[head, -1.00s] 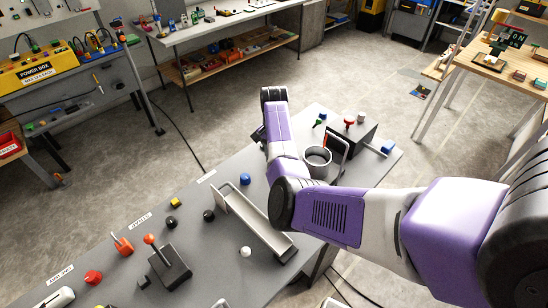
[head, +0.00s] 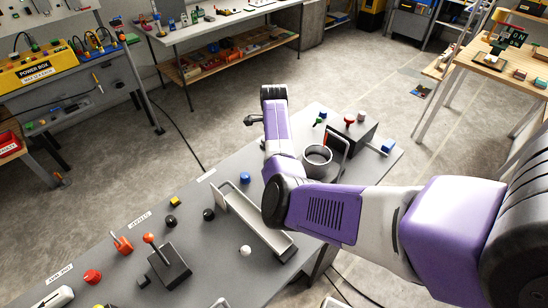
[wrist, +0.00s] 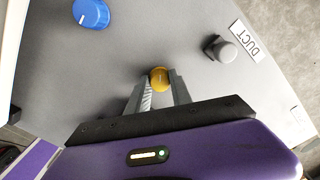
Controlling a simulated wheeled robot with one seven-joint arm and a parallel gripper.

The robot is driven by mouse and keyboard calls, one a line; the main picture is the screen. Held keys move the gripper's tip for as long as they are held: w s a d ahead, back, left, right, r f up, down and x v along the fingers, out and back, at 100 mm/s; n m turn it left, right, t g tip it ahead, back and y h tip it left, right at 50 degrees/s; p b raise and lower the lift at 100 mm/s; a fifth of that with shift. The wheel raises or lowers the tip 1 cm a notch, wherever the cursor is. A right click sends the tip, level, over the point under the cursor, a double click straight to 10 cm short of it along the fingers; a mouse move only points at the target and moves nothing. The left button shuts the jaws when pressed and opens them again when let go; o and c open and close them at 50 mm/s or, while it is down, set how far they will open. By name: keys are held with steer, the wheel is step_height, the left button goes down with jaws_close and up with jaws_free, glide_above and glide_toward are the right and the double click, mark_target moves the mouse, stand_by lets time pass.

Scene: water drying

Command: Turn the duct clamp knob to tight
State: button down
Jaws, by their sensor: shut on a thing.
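In the wrist view, my gripper (wrist: 160,82) is shut on a round yellow-orange knob (wrist: 159,77), with a fingertip on each side of it. A white label reading DUCT (wrist: 252,41) lies on the grey panel to the upper right. A grey knob (wrist: 222,50) stands right beside that label. No pointer mark or tight mark can be made out on the yellow-orange knob. In the head view, my arm hides the fingertips and the held knob.
A blue knob with a white line (wrist: 90,13) is at the wrist view's upper left. In the head view, a metal tray (head: 262,226), a metal cup (head: 317,158) and a dark box (head: 362,132) stand close to my arm. An orange-handled lever (head: 165,262) is at the lower left.

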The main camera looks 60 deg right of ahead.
steer(key=m, duration=0.3)
steer(key=shift+m+b, duration=0.65)
steer(key=shift+m, duration=1.45)
steer(key=c, duration=1.1)
jaws_free()
steer(key=shift+c, duration=0.2)
step_height(320, 180, up, 8)
steer(key=shift+f+b, duration=0.1)
steer(key=shift+b, duration=0.55)
